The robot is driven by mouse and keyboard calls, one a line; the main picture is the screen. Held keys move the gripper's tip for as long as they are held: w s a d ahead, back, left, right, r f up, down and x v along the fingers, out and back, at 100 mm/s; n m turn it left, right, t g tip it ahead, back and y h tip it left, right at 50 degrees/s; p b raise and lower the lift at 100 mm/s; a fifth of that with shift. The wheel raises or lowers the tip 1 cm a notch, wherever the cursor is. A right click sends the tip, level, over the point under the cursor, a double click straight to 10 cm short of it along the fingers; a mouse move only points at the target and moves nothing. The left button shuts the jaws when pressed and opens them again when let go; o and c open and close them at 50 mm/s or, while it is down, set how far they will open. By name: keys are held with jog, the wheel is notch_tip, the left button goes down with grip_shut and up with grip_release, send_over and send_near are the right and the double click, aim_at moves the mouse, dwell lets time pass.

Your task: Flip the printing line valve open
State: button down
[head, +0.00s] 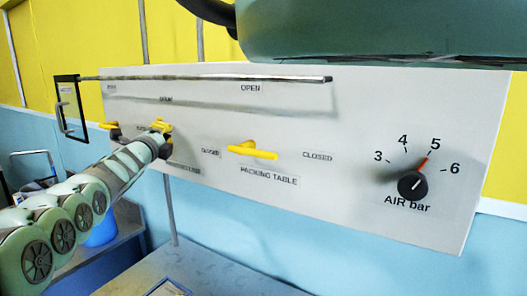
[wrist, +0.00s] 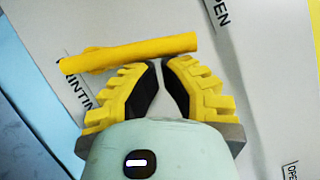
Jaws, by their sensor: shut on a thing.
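The printing line valve's yellow lever (wrist: 130,52) crosses the wrist view just past my fingertips, with a partly hidden label reading "PRINTIN" beside it and "OPEN" above right. My gripper (wrist: 161,66) has its yellow-and-black fingers drawn close together at the lever, with a narrow gap between the pads. The exact contact is hard to see. In the head view my gripper (head: 163,126) is against the white panel (head: 340,200), and it hides most of this valve.
A packing table valve (head: 252,150) with a yellow lever lies right of my gripper; another yellow lever (head: 112,126) is at left. A metal rod (head: 215,78) runs across the panel's upper part. A grey table (head: 200,270) stands below.

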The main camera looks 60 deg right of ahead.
jog(key=shift+w+r, duration=0.3)
jog(key=shift+r, duration=0.05)
dwell(0.5)
